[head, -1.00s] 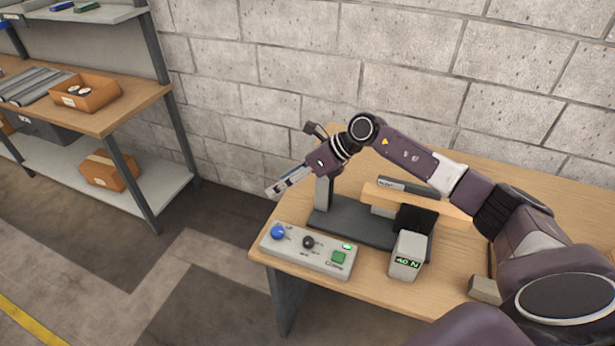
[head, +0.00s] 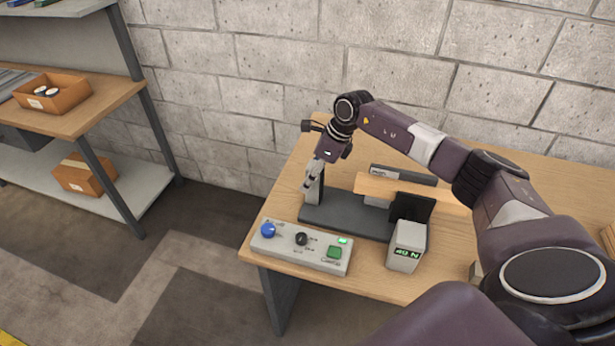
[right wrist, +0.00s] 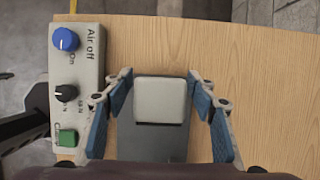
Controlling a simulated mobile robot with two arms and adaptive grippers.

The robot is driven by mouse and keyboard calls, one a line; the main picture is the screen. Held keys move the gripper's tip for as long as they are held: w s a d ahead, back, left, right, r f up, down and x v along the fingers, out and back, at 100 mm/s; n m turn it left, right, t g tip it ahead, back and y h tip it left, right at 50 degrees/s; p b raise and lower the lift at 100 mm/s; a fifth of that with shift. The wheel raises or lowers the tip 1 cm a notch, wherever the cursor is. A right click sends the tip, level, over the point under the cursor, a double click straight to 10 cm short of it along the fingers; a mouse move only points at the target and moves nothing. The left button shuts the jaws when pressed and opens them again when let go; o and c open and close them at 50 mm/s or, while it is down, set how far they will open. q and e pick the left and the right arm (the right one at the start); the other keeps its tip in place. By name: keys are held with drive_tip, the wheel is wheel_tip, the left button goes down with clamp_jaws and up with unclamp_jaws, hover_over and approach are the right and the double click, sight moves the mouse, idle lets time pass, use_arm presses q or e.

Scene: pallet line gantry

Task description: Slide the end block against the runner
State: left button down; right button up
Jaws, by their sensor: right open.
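A pale grey upright end block (head: 316,190) stands at the left end of a dark base plate (head: 345,219). It also shows from above in the right wrist view (right wrist: 162,100). A wooden runner (head: 440,194) lies over the right part of the plate, with a gap between it and the end block. My right gripper (head: 311,181) points down over the end block, partly hiding it. Its blue-padded fingers are open on either side of the block, with a visible gap on each side. My left gripper is not in view.
A control box (head: 290,252) with blue, black and green controls sits at the table's (head: 300,160) front left. A grey "40 N" display (head: 404,257) and a black plate (head: 414,206) stand right of it. A block wall is behind; shelving (head: 100,100) stands left.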

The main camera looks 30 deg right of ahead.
drive_tip(key=shift+x, duration=1.05)
drive_tip(key=shift+c, duration=0.3)
clamp_jaws()
